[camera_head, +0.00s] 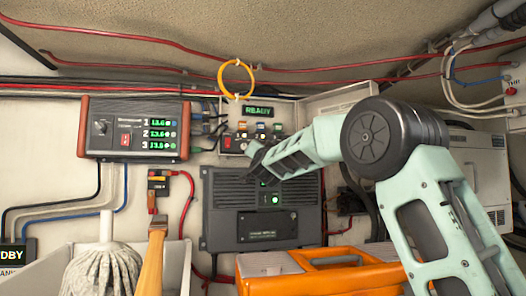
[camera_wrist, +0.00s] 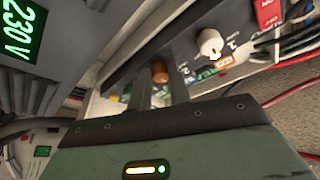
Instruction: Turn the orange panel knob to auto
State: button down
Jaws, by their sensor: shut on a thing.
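The orange knob (camera_wrist: 160,72) is on the face of a small panel. In the wrist view it sits between the two fingertips of my gripper (camera_wrist: 159,84), which is shut on it. The setting the knob points to is too small and blurred to read. A white knob (camera_wrist: 210,43) sits beside it on the same panel, clear of the fingers. In the head view my gripper (camera_head: 257,153) reaches the lower front of the panel box (camera_head: 285,112), which has a green "READY" display (camera_head: 258,111). The gripper and arm hide the orange knob there.
A dark grey unit (camera_head: 222,205) is mounted just below the panel. A meter box (camera_head: 132,128) with green readouts hangs to the left. A yellow cable loop (camera_head: 236,78) hangs above. A mop (camera_head: 103,265) and an orange case (camera_head: 300,275) stand in front.

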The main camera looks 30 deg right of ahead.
dwell(0.3)
jog(key=c, duration=1.3)
grip_release()
jog(key=b+v, duration=0.6)
jog(key=v, duration=1.1)
jog(key=shift+s+f+b, duration=0.15)
jog(key=shift+s+b, duration=0.05)
jog(key=shift+b, duration=0.1)
